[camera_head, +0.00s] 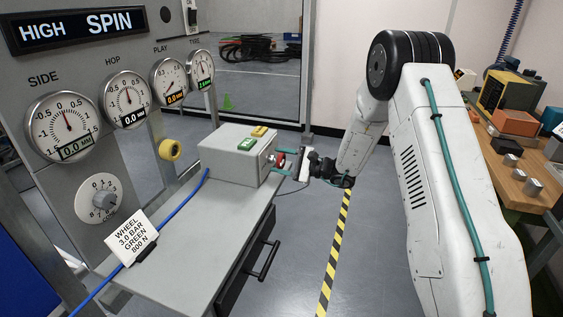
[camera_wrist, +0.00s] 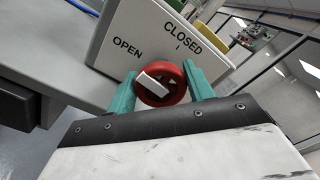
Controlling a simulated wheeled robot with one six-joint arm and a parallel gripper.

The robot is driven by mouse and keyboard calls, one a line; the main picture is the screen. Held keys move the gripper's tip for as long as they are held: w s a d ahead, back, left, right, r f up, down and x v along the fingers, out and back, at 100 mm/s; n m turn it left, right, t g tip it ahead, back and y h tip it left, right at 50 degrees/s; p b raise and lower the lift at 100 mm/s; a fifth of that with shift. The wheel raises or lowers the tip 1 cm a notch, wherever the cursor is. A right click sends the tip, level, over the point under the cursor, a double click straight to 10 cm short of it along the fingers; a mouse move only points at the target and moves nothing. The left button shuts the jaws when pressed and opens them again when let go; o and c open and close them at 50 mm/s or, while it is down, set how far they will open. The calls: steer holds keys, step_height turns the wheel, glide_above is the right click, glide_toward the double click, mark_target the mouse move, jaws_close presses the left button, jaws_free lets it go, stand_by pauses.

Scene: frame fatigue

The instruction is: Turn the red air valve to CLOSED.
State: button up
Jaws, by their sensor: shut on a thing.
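The red air valve (camera_wrist: 174,74) is a round red knob with a white bar, on the end face of a grey box (camera_head: 228,165). In the wrist view the face (camera_wrist: 103,45) has OPEN at the left and CLOSED at the upper right. The white bar (camera_wrist: 153,86) slants from upper left to lower right, its upper-left end toward OPEN's side. My gripper (camera_wrist: 158,80) has a teal finger on each side of the knob and is shut on it. In the head view the gripper (camera_head: 281,164) meets the box's right end, and the fingers partly hide the red knob (camera_head: 279,159).
The box stands on a grey bench (camera_head: 205,235) with a green button (camera_head: 247,144) and a yellow button (camera_head: 259,132) on top. A gauge panel (camera_head: 60,90) stands at the left, a wooden bench (camera_head: 512,185) at the right. Floor between is open.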

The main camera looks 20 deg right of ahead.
steer(key=m, duration=0.8)
steer(key=shift+d, duration=0.1)
steer(key=m, duration=0.4)
steer(key=shift+w+m, duration=0.1)
steer(key=shift+m, duration=0.2)
steer(key=shift+d+f+m, duration=0.1)
steer(key=shift+m, duration=1.8)
steer(key=o, duration=1)
steer(key=shift+c, duration=0.2)
steer(key=v, duration=0.7)
steer(key=shift+d, duration=0.3)
